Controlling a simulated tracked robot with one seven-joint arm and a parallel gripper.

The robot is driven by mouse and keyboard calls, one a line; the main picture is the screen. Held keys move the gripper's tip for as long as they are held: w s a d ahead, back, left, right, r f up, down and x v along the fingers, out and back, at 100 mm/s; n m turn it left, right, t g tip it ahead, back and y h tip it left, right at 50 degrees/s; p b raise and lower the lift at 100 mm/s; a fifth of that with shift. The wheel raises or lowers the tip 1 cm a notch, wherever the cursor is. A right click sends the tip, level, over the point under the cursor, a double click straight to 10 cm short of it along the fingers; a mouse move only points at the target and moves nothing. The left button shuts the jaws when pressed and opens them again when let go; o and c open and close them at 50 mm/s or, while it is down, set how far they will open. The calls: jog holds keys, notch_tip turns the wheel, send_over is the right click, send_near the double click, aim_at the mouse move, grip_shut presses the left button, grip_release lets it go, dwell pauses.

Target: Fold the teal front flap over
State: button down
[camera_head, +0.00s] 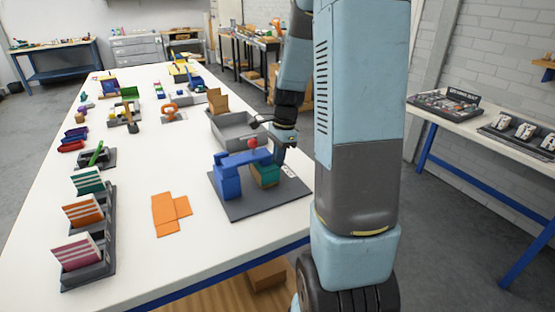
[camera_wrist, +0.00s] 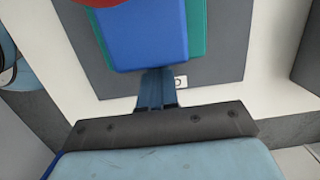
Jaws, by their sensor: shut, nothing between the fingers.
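A blue piece (camera_head: 229,180) stands on a dark grey mat (camera_head: 240,208) on the near right of the table. A blue bar reaches right from it over a teal part (camera_head: 266,175), with a red ball (camera_head: 252,143) above. In the wrist view a blue top (camera_wrist: 145,35) covers most of a teal part (camera_wrist: 196,28), whose edges show at the sides. I cannot tell which teal part is the flap. My gripper (camera_wrist: 157,72) is shut and empty, pointing at the blue top's near edge. Whether it touches is unclear.
A grey tray (camera_head: 233,132) with a brown box stands behind the mat. An orange flat cut-out (camera_head: 168,213) lies left of the mat. A rack with striped cards (camera_head: 103,250) stands at the left edge.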

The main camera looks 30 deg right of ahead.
jog(key=shift+d, duration=0.1)
jog(key=shift+d, duration=0.9)
notch_tip(320, 180, up, 8)
dwell(0.7)
dwell(0.4)
jog(key=s+a+r+n+t+h, duration=0.1)
jog(key=s+a+r+n+t, duration=0.1)
jog(key=s+a+r+n, duration=0.4)
jog(key=s+a+r+n+t, duration=0.3)
jog(key=s+a+r+n, duration=0.3)
jog(key=s+n, duration=0.6)
jog(key=shift+s+a+r+t+h, duration=0.35)
jog(key=shift+s+a, duration=0.25)
jog(key=shift+s, duration=0.3)
